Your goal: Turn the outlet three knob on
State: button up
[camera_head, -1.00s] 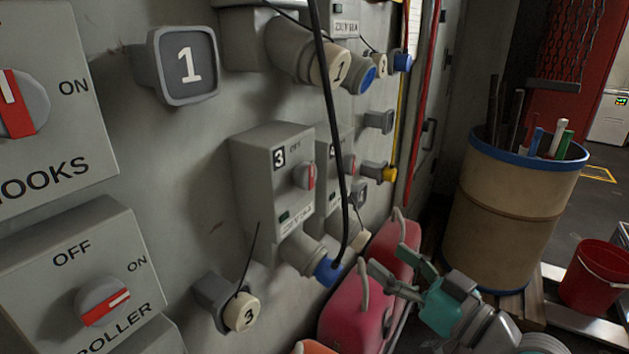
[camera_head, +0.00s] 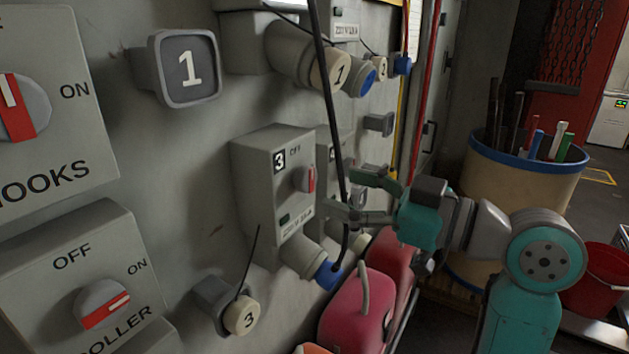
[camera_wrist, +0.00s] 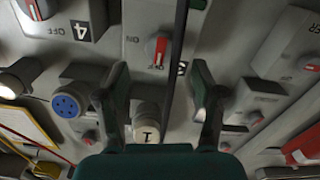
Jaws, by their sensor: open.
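The outlet three box (camera_head: 272,185) is grey, marked 3, and stands out from the wall panel. Its round grey knob (camera_head: 305,179) has a red grip standing roughly upright. In the wrist view, a red-and-white knob (camera_wrist: 157,48) lies just beyond and between my spread fingertips (camera_wrist: 161,78). A digit beside it is partly hidden by a dark cable.
The black cable (camera_head: 328,100) hangs between the box and my gripper. Box four (camera_head: 338,155) stands just behind. Pink canisters (camera_head: 360,310) stand below. A barrel of rods (camera_head: 520,185) and a red bucket (camera_head: 600,285) are at the right.

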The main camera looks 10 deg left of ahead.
aim_at(311, 181)
jog(key=shift+x, duration=3)
jog(key=c, duration=1.1)
jog(key=shift+c, duration=0.2)
